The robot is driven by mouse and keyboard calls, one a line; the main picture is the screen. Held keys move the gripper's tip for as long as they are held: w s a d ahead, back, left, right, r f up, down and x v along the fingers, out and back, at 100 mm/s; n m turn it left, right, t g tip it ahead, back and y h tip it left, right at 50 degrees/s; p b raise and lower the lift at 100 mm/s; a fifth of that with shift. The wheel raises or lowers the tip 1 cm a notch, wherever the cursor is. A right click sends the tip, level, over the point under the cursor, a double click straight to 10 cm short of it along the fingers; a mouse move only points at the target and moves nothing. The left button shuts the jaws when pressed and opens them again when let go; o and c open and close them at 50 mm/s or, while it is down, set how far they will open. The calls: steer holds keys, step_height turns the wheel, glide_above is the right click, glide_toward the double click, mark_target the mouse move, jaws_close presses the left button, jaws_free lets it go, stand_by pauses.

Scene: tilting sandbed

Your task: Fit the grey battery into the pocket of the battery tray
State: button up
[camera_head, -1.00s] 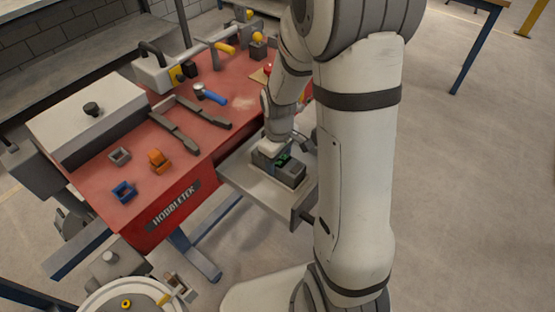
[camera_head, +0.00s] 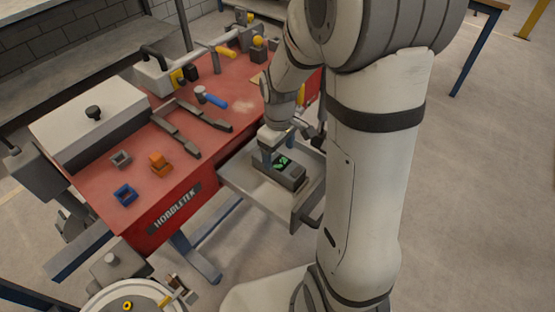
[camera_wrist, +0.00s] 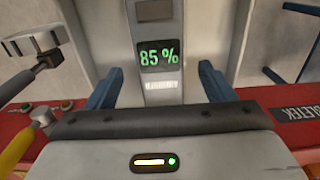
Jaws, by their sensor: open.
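The grey battery (camera_head: 289,174) sits in the open drawer, a dark grey block with a green display on top. In the wrist view the battery (camera_wrist: 162,24) shows its "85 %" display. My gripper (camera_wrist: 160,70) has its two blue fingers apart, one to each side of the battery, with gaps visible between fingers and battery. In the head view my gripper (camera_head: 277,150) is just behind the battery, low over the drawer. The battery tray and its pocket cannot be told apart from the battery and drawer here, so how the battery is seated is unclear.
The pale drawer (camera_head: 250,185) juts from the red workbench (camera_head: 130,215). On the bench lie an orange block (camera_head: 159,165), a blue square part (camera_head: 125,195), a grey square part (camera_head: 121,158), dark bars (camera_head: 176,135) and a blue-handled tool (camera_head: 214,101). A white-lidded box (camera_head: 88,120) stands left.

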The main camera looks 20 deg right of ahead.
mark_target(279, 162)
step_height(279, 162, up, 7)
steer(key=s+r+m+t, duration=0.1)
steer(key=s+r+m, duration=0.2)
steer(key=s, duration=0.3)
steer(key=s+r+m+t, duration=0.1)
steer(key=s+r+m, duration=0.2)
steer(key=s, duration=0.4)
steer(key=shift+s+a+m+p, duration=0.25)
steer(key=shift+s+m+p, duration=0.05)
steer(key=shift+m, duration=0.3)
steer(key=shift+r, duration=0.15)
steer(key=shift+t, duration=0.3)
steer(key=p+v, duration=0.2)
steer(key=w+p+v, duration=0.1)
steer(key=p+v, duration=0.2)
steer(key=shift+r, duration=0.45)
steer(key=shift+c, duration=0.6)
